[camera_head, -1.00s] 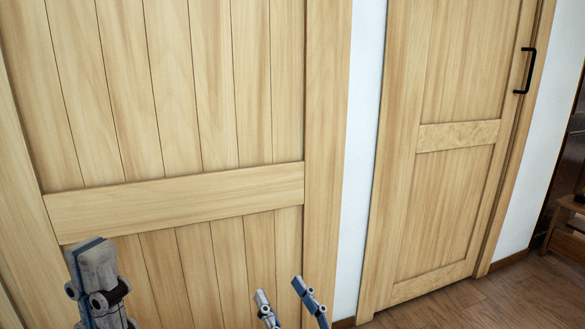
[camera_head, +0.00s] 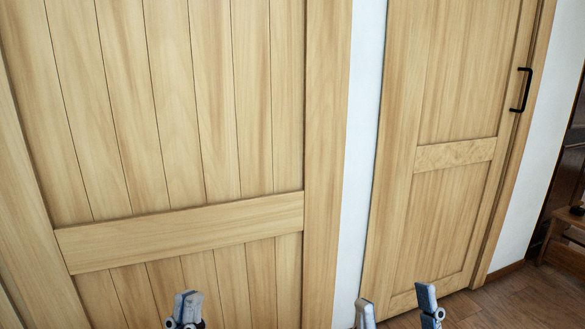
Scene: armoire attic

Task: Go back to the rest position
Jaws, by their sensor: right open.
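My left gripper (camera_head: 186,308) shows at the bottom edge, left of centre, in front of the large wooden door. Only the top of one grey finger part is visible, so its opening cannot be judged. Neither gripper visibly touches anything.
A large pale plank door (camera_head: 180,228) fills the left side. A second wooden door (camera_head: 455,155) with a black handle (camera_head: 521,90) stands to the right, past a white wall strip (camera_head: 356,170). Wooden floor (camera_head: 500,302) is clear at lower right. A small wooden stool-like piece (camera_head: 565,238) is at the right edge.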

